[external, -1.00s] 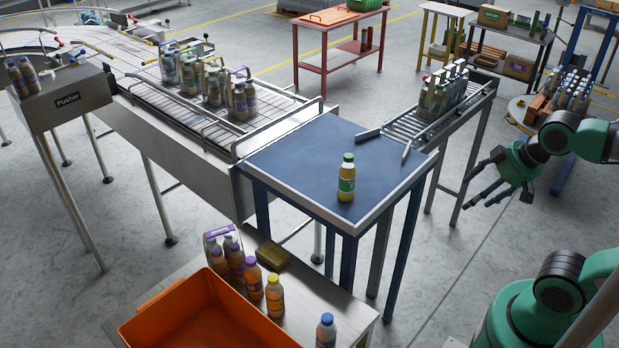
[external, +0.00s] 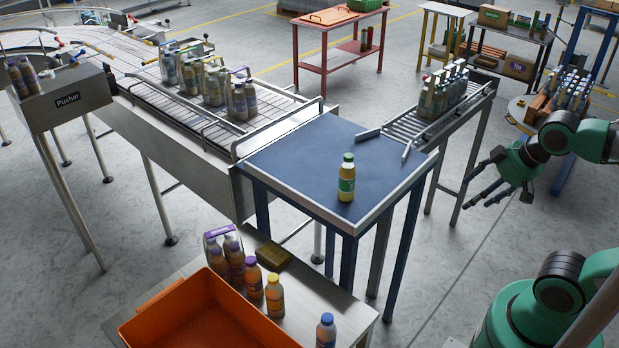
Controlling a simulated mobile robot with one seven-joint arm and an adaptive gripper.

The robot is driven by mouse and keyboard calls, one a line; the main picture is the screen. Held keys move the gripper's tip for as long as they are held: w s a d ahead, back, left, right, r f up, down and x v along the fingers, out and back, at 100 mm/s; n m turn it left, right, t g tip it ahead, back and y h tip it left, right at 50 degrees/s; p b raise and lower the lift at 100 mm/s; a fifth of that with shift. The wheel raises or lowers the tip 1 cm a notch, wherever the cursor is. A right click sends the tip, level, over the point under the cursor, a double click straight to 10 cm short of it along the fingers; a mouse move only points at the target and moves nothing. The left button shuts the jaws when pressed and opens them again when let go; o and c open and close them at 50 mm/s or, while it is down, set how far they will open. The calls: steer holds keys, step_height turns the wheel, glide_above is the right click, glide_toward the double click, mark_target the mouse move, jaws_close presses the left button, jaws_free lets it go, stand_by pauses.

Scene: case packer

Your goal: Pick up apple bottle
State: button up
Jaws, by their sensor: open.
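A bottle with yellow contents, a green label and a green cap (external: 347,178) stands upright and alone on the blue table top (external: 300,165). I take it for the apple bottle, but its label is too small to read. My gripper (external: 474,199) is open and empty at the right. It hangs over the floor, beyond the table's right edge and well apart from the bottle.
A conveyor with bottle packs (external: 205,80) joins the table at the left. A roller lane with more bottles (external: 442,90) joins at the back right. In front, a bench holds an orange bin (external: 205,312) and several loose bottles. The table around the green-capped bottle is clear.

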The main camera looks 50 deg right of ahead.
steer(key=shift+r, duration=0.1)
step_height(320, 180, up, 4)
steer(key=g+p, duration=0.4)
steer(key=p, duration=0.6)
glide_above(349, 155)
steer(key=s+d, duration=0.1)
steer(key=s, duration=0.7)
steer(key=shift+g, duration=0.8)
steer(key=w+f+p, duration=0.1)
steer(key=w+f, duration=0.3)
steer(key=w, duration=0.1)
steer(key=w+a+f+p, duration=0.1)
steer(key=w, duration=0.1)
steer(key=shift+w+f+p, duration=0.3)
steer(key=shift+w+f, duration=0.05)
steer(key=shift+f, duration=0.05)
steer(key=shift+w+f, duration=0.15)
steer(key=shift+f, duration=0.05)
